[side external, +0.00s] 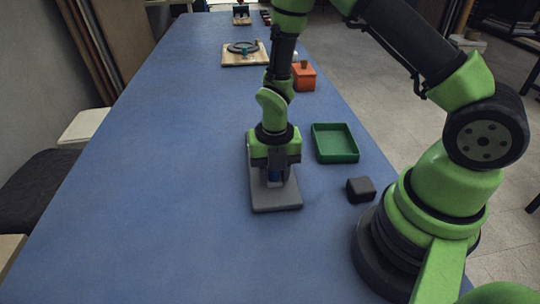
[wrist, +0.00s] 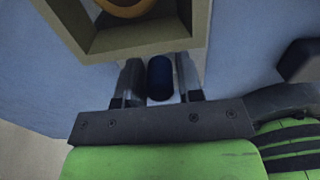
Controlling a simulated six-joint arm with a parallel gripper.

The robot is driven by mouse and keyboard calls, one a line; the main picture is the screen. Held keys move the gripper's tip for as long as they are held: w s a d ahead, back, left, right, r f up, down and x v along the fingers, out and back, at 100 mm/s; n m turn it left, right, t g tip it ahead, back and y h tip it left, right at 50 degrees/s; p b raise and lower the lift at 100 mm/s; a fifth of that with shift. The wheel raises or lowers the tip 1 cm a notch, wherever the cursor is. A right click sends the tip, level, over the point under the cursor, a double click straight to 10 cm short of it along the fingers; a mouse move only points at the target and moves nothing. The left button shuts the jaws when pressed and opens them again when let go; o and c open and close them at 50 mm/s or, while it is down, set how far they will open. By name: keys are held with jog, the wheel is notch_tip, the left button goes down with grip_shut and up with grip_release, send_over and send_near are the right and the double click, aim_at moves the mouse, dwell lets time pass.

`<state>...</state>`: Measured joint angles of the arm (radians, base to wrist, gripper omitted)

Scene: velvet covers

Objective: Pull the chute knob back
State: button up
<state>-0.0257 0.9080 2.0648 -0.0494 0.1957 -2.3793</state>
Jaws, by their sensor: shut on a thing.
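My gripper (side external: 274,181) points down over a grey base plate (side external: 277,204) on the blue table. Its fingers are shut on a dark blue knob (side external: 275,174), which also shows between the two fingers in the wrist view (wrist: 160,77). An olive, square-edged frame (wrist: 144,42) stands just beyond the knob in the wrist view, with part of a rounded yellow-orange thing (wrist: 125,8) inside it. In the side view my gripper hides this frame and most of the knob.
A green open tray (side external: 338,158) is right of the plate, with a dark block (side external: 361,189) nearer my base. An orange box (side external: 303,79) and a wooden board (side external: 236,62) with a dark ring are farther back. The blue table (side external: 160,200) is clear on the left.

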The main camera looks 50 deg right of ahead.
aim_at(277, 199)
jog(key=shift+s+a, duration=1.6)
jog(key=o, duration=1.4)
jog(key=shift+o, duration=0.2)
notch_tip(277, 199, up, 7)
